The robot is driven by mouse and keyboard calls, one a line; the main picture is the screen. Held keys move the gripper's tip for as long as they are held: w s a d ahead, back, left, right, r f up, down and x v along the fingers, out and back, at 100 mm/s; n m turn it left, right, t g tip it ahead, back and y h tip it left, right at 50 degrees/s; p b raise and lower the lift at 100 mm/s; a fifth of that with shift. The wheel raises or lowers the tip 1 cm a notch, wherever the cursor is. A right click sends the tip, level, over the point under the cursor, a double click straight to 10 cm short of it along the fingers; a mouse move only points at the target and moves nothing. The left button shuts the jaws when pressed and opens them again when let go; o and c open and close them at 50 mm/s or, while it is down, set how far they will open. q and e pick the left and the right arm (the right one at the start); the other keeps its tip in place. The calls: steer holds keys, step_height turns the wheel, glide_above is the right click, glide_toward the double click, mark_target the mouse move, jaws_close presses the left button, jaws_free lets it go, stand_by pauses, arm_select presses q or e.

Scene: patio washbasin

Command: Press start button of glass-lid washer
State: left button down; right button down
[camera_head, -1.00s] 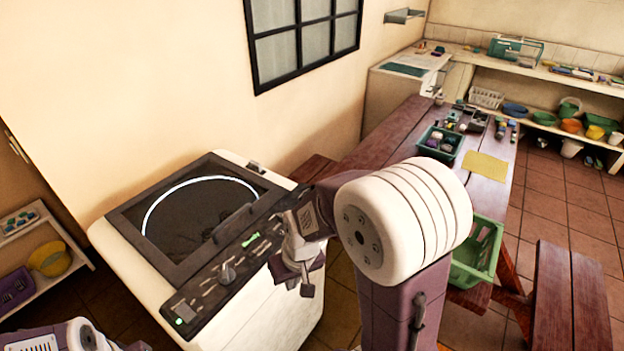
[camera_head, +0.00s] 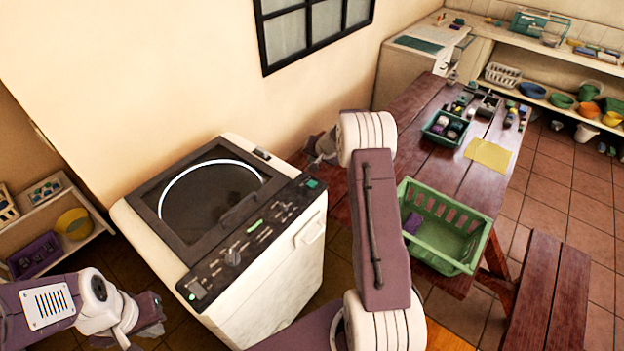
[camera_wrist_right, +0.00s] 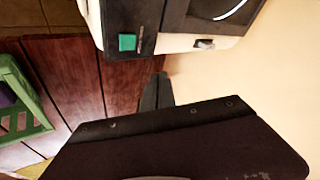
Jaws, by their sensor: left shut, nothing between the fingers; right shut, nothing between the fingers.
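The washer (camera_head: 285,293) is white with a glass lid (camera_head: 212,197) that is down. Its dark control panel (camera_head: 262,243) has a knob, a green display and a teal square button (camera_head: 313,184) at the far right end; I cannot read which is start. The teal button also shows in the right wrist view (camera_wrist_right: 127,42). My right gripper (camera_head: 318,150) is shut and empty beyond the panel's far end, partly hidden by my arm; its thin dark fingers (camera_wrist_right: 158,90) are apart from the button. My left gripper (camera_head: 148,318) is shut and empty, left of the washer's front.
A wooden table (camera_head: 412,108) stands right of the washer, with a green basket (camera_head: 440,262), a small dark-green bin (camera_head: 446,128) and a yellow cloth (camera_head: 488,154). A bench (camera_head: 560,300) is at right. A low shelf (camera_head: 50,215) stands at left. The wall is close behind the washer.

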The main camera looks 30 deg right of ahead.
mark_target(312, 185)
steer(key=shift+a+f, duration=0.15)
steer(key=shift+f, duration=0.05)
step_height(312, 185, down, 8)
steer(key=b, duration=0.7)
steer(key=shift+f, duration=0.1)
steer(key=shift+f+b, duration=0.15)
steer(key=shift+b, duration=0.15)
steer(key=shift+f, duration=0.1)
stand_by(1.4)
steer(key=shift+f+b, duration=0.3)
steer(key=shift+b, duration=0.35)
steer(key=shift+f+b, duration=0.5)
steer(key=shift+b, duration=0.15)
stand_by(0.4)
steer(key=shift+r, duration=0.1)
stand_by(0.6)
steer(key=shift+r+p, duration=0.7)
steer(key=shift+r, duration=0.1)
steer(key=shift+r, duration=0.1)
